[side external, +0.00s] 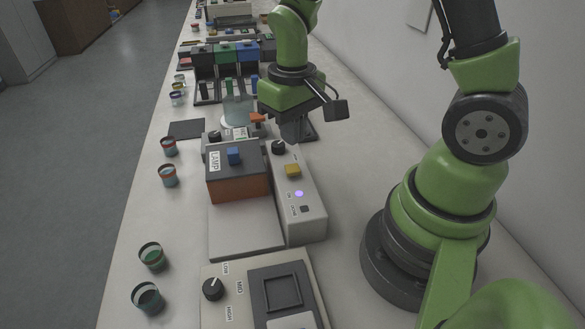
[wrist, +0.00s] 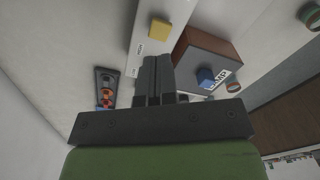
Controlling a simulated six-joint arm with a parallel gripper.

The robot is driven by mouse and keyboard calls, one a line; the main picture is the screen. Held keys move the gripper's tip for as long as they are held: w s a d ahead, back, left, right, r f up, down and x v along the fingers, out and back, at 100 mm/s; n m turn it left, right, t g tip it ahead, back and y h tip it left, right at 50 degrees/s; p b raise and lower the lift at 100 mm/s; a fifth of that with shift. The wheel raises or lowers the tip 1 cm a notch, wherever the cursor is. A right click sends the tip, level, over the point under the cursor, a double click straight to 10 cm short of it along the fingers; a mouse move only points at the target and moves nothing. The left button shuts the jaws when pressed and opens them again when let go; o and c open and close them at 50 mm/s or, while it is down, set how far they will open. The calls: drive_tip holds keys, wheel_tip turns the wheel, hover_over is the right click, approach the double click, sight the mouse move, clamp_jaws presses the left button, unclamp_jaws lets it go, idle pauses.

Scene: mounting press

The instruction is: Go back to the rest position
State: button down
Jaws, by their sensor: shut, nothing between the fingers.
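My gripper (side external: 290,128) hangs from the green arm above the far end of the grey control box (side external: 312,215), close to its black knob. In the wrist view my gripper (wrist: 152,62) has its dark fingers together with nothing between them. The control box carries a yellow button (side external: 292,170), a lit purple light and a dark button. The lamp unit (side external: 238,188) stands left of it, with a dark lid, an orange-brown body and a blue block on top. The lamp unit also shows in the wrist view (wrist: 196,48). I cannot tell the exact gap between fingers and box.
A panel with a dial and a dark square recess (side external: 240,285) lies at the front. Several small cups (side external: 152,257) line the bench's left edge. Coloured boxes (side external: 222,55) stand farther back. A wall runs along the right. Bare bench (side external: 365,165) lies right of the control box.

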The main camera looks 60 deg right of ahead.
drive_tip(key=shift+r, duration=0.75)
drive_tip(key=s+a+r+t+y, duration=0.1)
drive_tip(key=s+a+r+t, duration=0.1)
drive_tip(key=s+r, duration=0.3)
drive_tip(key=s+a+r+m+t+y, duration=0.1)
drive_tip(key=s+r+t, duration=0.4)
drive_tip(key=r, duration=0.5)
drive_tip(key=shift+s+a+r, duration=0.15)
drive_tip(key=shift+a+r, duration=0.2)
drive_tip(key=shift+a, duration=0.35)
